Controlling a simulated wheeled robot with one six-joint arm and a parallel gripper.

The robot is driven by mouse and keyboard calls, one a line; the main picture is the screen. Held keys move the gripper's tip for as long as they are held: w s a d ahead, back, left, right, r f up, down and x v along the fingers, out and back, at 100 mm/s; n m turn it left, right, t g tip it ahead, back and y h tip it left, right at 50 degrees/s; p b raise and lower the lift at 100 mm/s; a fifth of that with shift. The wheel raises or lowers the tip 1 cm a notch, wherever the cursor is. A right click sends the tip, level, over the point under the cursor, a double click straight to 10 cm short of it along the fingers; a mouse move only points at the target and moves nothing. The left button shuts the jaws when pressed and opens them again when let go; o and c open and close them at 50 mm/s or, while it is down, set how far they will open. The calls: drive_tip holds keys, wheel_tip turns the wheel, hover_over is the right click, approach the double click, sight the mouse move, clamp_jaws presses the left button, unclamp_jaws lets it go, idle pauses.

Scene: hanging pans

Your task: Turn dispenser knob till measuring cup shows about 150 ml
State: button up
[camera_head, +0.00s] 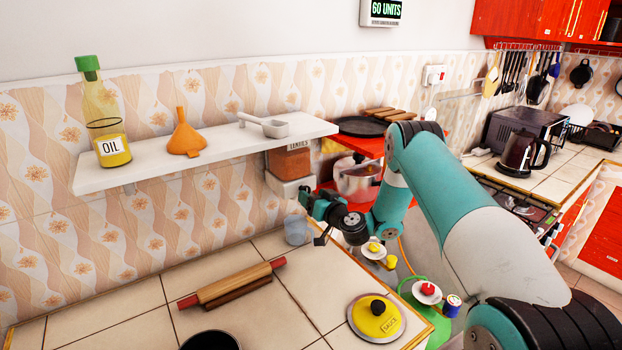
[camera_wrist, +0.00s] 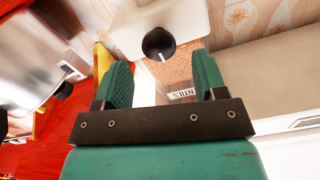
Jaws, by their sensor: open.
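The dispenser is a box of brown lentils (camera_head: 289,163) on a white base (camera_head: 285,187), fixed to the tiled wall below the shelf. In the wrist view its black round knob (camera_wrist: 159,43), with a white mark, sits on the white base (camera_wrist: 125,32), between and beyond my fingertips. A clear measuring cup (camera_head: 297,229) stands on the counter below the dispenser; its fill level is too small to read. My gripper (camera_head: 311,215) is open and empty in front of the dispenser. Its two green fingers (camera_wrist: 160,63) are spread, apart from the knob.
A white shelf (camera_head: 210,150) above holds an oil bottle (camera_head: 108,145), an orange funnel (camera_head: 186,137) and a scoop (camera_head: 272,126). A rolling pin (camera_head: 225,287) and a yellow lid (camera_head: 376,317) lie on the counter. A wall display (camera_head: 383,10) reads 60 units.

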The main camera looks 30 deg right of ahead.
sight(307, 191)
drive_tip(key=shift+w+p, duration=0.6)
drive_tip(key=shift+w, duration=1.35)
